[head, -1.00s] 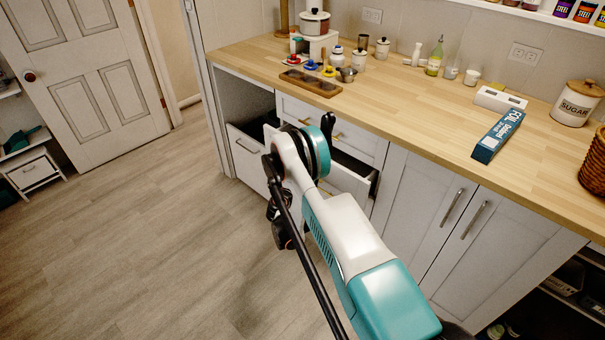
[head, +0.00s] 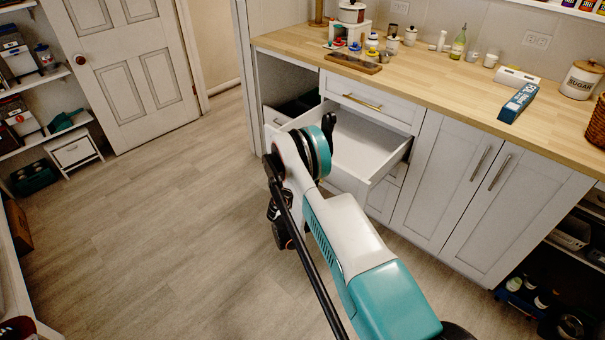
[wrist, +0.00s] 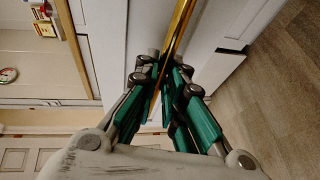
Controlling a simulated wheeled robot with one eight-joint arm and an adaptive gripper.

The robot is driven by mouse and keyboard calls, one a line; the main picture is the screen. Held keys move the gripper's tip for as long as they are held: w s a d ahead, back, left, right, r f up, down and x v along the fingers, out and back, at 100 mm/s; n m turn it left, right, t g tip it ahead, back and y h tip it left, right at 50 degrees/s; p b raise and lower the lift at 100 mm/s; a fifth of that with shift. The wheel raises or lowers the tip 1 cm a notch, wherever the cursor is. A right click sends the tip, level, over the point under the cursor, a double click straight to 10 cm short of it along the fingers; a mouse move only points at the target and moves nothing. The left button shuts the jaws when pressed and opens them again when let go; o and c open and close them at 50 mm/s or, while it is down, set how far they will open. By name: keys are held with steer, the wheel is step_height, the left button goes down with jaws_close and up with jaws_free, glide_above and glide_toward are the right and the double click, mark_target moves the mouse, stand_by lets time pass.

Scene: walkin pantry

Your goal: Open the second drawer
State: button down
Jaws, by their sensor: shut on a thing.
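The second drawer (head: 362,146) is pulled well out from the cabinet, below the shut top drawer (head: 385,109). Its white inside looks empty in the part that shows. In the wrist view, my gripper (wrist: 165,78) is shut on the drawer's long gold handle (wrist: 181,28), with the green fingers on both sides of it. The white drawer front (wrist: 215,28) is beside the handle. In the head view, my arm covers the handle, the left part of the drawer front and the fingertips.
A wooden counter (head: 440,83) with jars, bottles and a blue foil box (head: 518,103) runs above the drawers. Shut double doors (head: 480,195) are to the right. The wooden floor (head: 160,220) to the left is open. Shelves (head: 45,130) stand at the far left.

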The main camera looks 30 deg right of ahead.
steer(key=shift+a+r, duration=0.1)
steer(key=shift+a, duration=0.1)
steer(key=c, duration=1.7)
jaws_free()
